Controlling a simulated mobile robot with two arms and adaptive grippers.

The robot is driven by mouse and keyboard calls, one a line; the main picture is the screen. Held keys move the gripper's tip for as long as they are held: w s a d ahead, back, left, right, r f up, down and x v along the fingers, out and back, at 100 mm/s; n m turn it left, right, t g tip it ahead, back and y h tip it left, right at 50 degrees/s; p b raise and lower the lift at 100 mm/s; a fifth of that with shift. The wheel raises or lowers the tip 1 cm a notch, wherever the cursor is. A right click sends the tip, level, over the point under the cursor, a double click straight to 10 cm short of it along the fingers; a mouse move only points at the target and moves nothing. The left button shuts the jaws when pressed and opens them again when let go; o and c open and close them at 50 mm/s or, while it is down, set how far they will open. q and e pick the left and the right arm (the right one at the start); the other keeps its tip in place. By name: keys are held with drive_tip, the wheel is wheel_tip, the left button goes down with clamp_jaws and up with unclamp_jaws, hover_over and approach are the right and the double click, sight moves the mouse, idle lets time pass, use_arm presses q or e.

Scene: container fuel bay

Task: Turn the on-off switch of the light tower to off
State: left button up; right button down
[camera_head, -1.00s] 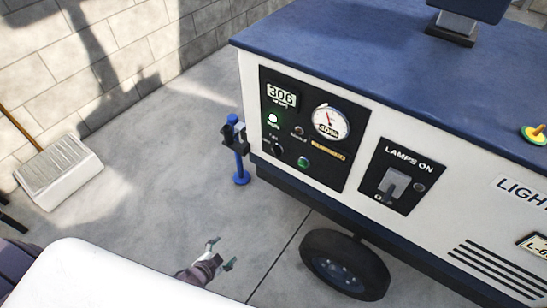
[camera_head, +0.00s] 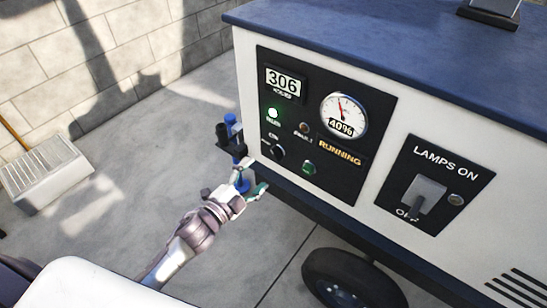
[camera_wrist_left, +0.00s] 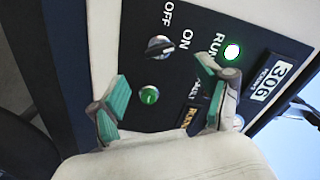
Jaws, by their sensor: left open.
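The light tower (camera_head: 385,75) is a white body with a blue top. Its black control panel (camera_head: 345,180) carries a small dark rotary on-off switch (camera_head: 278,152) at the lower left. In the left wrist view the switch (camera_wrist_left: 159,47) shows as a black knob with a pale edge, with OFF and ON printed beside it. My left gripper (camera_head: 250,178) is open and empty, just left of and below the panel, apart from the switch. In the left wrist view its green-padded fingers (camera_wrist_left: 165,105) spread below the knob. My right gripper is not in view.
A green button (camera_head: 309,167) sits right of the switch. The separate lamps panel (camera_head: 432,185) has a large grey lever (camera_head: 424,193). A blue jack post (camera_head: 231,130) stands at the tower's corner close to my gripper. A wheel (camera_head: 352,278) is below.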

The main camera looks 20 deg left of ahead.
sight(274, 156)
use_arm(q)
drive_tip(key=b+x, duration=0.1)
drive_tip(key=x, duration=0.7)
drive_tip(key=shift+w+d+f, duration=0.1)
drive_tip(key=shift+w, duration=0.15)
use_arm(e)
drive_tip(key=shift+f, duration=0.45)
use_arm(q)
drive_tip(key=c, duration=1.2)
drive_tip(key=shift+o, duration=0.2)
drive_tip(key=shift+n+p, duration=0.65)
drive_tip(key=shift+n, duration=0.05)
drive_tip(key=n+p, duration=0.2)
drive_tip(key=n, duration=0.1)
drive_tip(key=shift+r+p, duration=0.2)
drive_tip(key=shift+p, duration=0.1)
drive_tip(key=n+p, duration=0.3)
drive_tip(key=n, duration=0.3)
drive_tip(key=shift+f, duration=0.1)
drive_tip(key=shift+f+n, duration=0.1)
drive_tip(key=shift+n, duration=0.8)
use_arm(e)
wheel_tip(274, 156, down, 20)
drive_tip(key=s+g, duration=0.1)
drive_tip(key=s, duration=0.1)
